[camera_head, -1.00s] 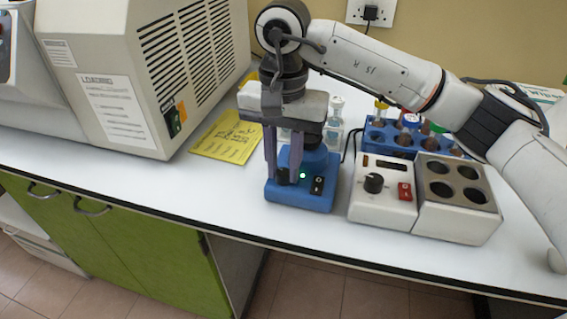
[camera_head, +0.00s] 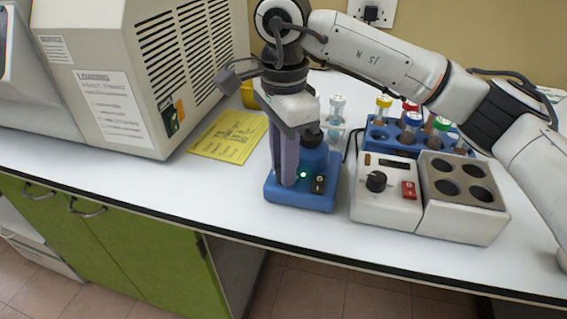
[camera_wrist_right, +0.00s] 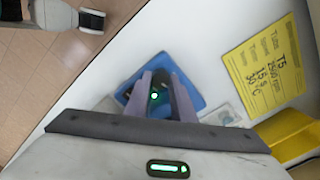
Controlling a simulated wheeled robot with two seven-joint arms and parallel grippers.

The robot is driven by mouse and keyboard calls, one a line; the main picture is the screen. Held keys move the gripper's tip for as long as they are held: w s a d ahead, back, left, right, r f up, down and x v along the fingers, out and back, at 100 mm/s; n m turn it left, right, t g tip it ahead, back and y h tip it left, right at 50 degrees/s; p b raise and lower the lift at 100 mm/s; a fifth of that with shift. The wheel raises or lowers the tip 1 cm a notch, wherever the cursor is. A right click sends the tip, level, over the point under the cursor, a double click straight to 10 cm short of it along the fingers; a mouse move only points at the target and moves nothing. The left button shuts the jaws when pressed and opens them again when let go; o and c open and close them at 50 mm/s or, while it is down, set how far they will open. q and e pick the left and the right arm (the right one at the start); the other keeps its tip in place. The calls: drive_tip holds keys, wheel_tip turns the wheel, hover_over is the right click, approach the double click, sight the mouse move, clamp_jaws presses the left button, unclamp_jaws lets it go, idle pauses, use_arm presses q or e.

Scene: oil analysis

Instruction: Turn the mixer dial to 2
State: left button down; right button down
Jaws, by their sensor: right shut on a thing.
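The blue mixer (camera_head: 325,190) stands on the white bench, with a black cup on top, a lit green light and a black switch on its front. My right gripper (camera_head: 287,182) points down at the front left of the mixer, where the dial is. Its fingers hide the dial in the head view. In the right wrist view the two fingers of the gripper (camera_wrist_right: 160,105) straddle a dark part of the mixer (camera_wrist_right: 195,92), beside the green light. The gripper is shut on the dial; its setting cannot be read. My left gripper is out of view.
A heater block with its own black dial (camera_head: 376,181) and red switch stands close right of the mixer. Behind it is a blue rack (camera_head: 380,136) with capped tubes. A yellow note (camera_head: 230,137) and a large beige machine (camera_head: 120,80) are to the left.

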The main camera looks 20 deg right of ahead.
drive_tip(key=shift+m, duration=1)
drive_tip(key=c, duration=1.5)
unclamp_jaws()
wheel_tip(320, 180, up, 10)
drive_tip(key=shift+r, duration=0.2)
